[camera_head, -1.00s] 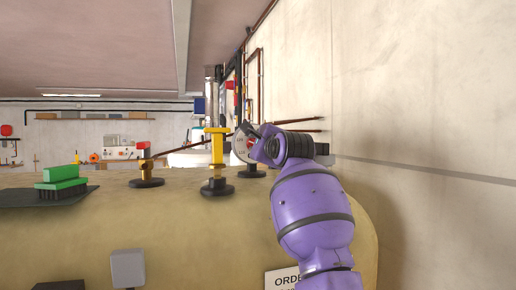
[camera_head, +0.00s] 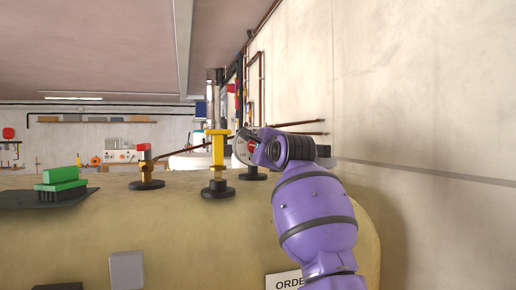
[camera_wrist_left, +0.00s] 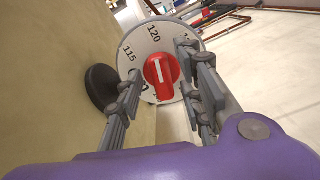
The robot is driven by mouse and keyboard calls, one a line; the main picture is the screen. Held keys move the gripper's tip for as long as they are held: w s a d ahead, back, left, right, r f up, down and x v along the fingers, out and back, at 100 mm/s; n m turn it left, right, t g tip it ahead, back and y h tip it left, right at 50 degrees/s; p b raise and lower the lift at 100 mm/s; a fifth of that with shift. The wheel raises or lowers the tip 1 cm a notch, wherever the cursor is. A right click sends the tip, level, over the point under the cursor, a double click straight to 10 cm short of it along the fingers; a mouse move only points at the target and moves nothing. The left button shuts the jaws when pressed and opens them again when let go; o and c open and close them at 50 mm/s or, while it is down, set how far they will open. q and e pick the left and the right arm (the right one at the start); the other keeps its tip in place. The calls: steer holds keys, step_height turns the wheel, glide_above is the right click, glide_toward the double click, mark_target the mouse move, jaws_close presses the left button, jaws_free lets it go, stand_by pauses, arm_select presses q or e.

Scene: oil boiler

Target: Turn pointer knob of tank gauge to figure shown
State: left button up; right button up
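The tank gauge (camera_head: 242,146) stands on a dark round base on top of the beige tank, partly hidden by my left gripper (camera_head: 254,144). In the left wrist view its pale dial (camera_wrist_left: 144,48) shows 115 and 120; other figures are partly hidden. The red pointer knob (camera_wrist_left: 160,77) has a white line and sits at the dial's middle. My left gripper (camera_wrist_left: 160,78) is open, with one finger on each side of the knob in that view; I cannot tell whether they touch it. A card (camera_head: 284,281) reading "ORDE" is cut off at the bottom edge. My right gripper is not in view.
A yellow fitting (camera_head: 217,165) and a red-topped brass valve (camera_head: 146,168) stand left of the gauge on the tank (camera_head: 200,240). A green brush (camera_head: 62,184) lies on a dark mat (camera_head: 22,198). A pale wall (camera_head: 430,100) rises at the right.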

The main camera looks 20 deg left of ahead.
arm_select(q)
steer(key=shift+s+d, duration=0.15)
steer(key=shift+s, duration=0.05)
steer(key=v, duration=1.1)
steer(key=shift+s+d, duration=0.2)
steer(key=shift+s, duration=0.05)
